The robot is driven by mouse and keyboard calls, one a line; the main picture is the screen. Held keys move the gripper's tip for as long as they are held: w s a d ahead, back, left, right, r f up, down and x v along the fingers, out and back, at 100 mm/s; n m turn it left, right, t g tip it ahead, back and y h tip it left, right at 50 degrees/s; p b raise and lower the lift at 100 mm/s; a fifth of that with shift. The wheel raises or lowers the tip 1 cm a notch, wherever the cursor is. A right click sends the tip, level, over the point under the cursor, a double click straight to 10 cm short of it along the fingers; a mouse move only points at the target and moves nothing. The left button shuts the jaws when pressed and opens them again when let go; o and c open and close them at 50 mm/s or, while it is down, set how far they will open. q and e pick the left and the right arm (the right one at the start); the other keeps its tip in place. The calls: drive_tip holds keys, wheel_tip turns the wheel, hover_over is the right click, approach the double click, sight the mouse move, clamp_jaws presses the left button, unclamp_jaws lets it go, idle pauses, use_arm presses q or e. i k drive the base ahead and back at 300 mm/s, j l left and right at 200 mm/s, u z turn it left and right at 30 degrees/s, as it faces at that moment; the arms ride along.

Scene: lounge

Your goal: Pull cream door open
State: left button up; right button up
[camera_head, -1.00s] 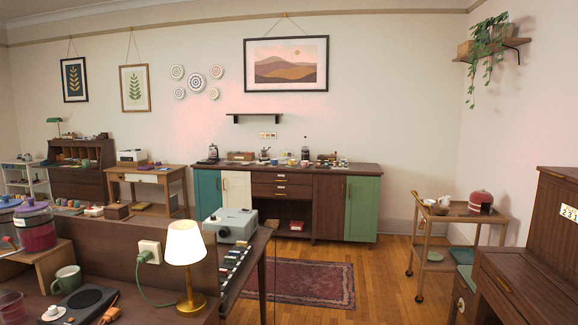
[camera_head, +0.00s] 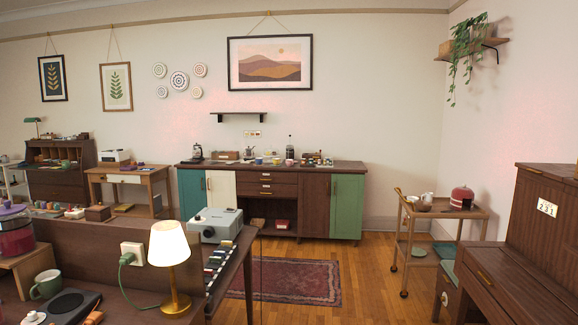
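The cream door (camera_head: 221,192) is on the low sideboard (camera_head: 270,171) against the far wall. It sits between a teal door (camera_head: 192,192) on its left and a dark brown section with drawers on its right. It looks shut. A small handle shows near its left edge. The lower part of the door is hidden behind the grey projector-like box (camera_head: 215,225) on the near desk. Neither of my grippers is in view.
The near desk with a lit lamp (camera_head: 170,250) stands between me and the sideboard. A red rug (camera_head: 290,281) lies on the wooden floor. A wooden trolley (camera_head: 445,212) and a dark cabinet (camera_head: 540,240) stand at right. Floor is open between rug and trolley.

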sight(222, 185)
drive_tip(key=i+l+z, duration=0.15)
drive_tip(key=i, duration=0.15)
drive_tip(key=i+l+z, duration=0.15)
drive_tip(key=i, duration=0.15)
drive_tip(key=i+l, duration=0.15)
drive_tip(key=i, duration=0.8)
drive_tip(key=i+l, duration=0.15)
drive_tip(key=i, duration=0.85)
drive_tip(key=i+u, duration=0.1)
drive_tip(key=i, duration=1.15)
drive_tip(key=i+l, duration=0.2)
drive_tip(key=i, duration=1.1)
drive_tip(key=i+j+u, duration=0.1)
drive_tip(key=i+u, duration=0.25)
drive_tip(key=i, duration=0.15)
drive_tip(key=i+l+u, duration=0.1)
drive_tip(key=i+u, duration=0.2)
drive_tip(key=i, duration=0.25)
drive_tip(key=i+l+u, duration=0.2)
drive_tip(key=i+u, duration=0.15)
drive_tip(key=i, duration=0.15)
drive_tip(key=i+j+u, duration=0.15)
drive_tip(key=i+u, duration=0.75)
drive_tip(key=i+j+z, duration=0.3)
drive_tip(key=i, duration=0.15)
drive_tip(key=i+j+z, duration=0.3)
drive_tip(key=i, duration=0.15)
